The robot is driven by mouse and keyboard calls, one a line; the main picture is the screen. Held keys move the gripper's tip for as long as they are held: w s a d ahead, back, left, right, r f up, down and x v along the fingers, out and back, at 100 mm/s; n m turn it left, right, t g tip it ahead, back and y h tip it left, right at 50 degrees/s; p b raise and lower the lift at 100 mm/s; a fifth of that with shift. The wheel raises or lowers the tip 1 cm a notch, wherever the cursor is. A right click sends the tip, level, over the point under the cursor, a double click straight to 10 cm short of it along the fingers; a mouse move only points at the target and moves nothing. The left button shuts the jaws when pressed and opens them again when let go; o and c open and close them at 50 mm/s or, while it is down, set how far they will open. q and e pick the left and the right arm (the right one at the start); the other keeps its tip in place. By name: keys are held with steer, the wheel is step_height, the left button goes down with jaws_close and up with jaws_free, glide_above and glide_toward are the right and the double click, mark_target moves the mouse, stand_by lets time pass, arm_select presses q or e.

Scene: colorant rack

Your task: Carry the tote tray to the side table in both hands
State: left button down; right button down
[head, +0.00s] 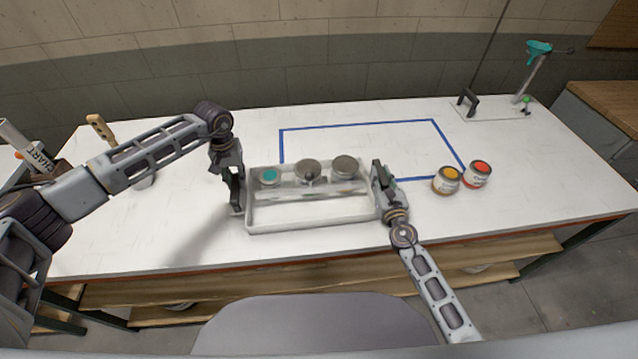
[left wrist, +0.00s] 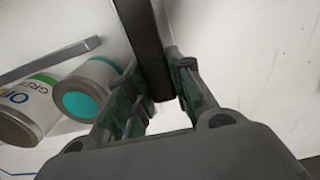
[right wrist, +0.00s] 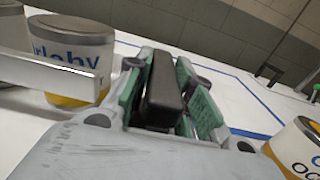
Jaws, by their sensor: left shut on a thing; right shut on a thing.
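The tote tray (head: 310,222) is a pale open tray with a central bar, at the front middle of the white table in the head view. Several cans stand in its far part, one with a teal lid (head: 268,176). My left gripper (head: 236,198) is shut on the dark handle at the tray's left end, which also shows in the left wrist view (left wrist: 150,50). My right gripper (head: 379,180) is shut on the dark handle at the right end, seen in the right wrist view (right wrist: 163,90). I cannot tell whether the tray touches the table.
A yellow-topped can (head: 446,181) and a red-topped can (head: 477,174) stand just right of the tray. A blue tape outline (head: 357,125) lies behind it. A stand with a teal top (head: 538,47) is at the back right. A wooden-topped surface (head: 606,105) is at the far right.

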arm_select(q)
steer(key=shift+w+r, duration=0.1)
arm_select(e)
steer(key=shift+r, duration=0.1)
arm_select(q)
steer(key=shift+r, duration=0.2)
arm_select(e)
steer(key=shift+w+r, duration=0.1)
steer(key=shift+r, duration=0.1)
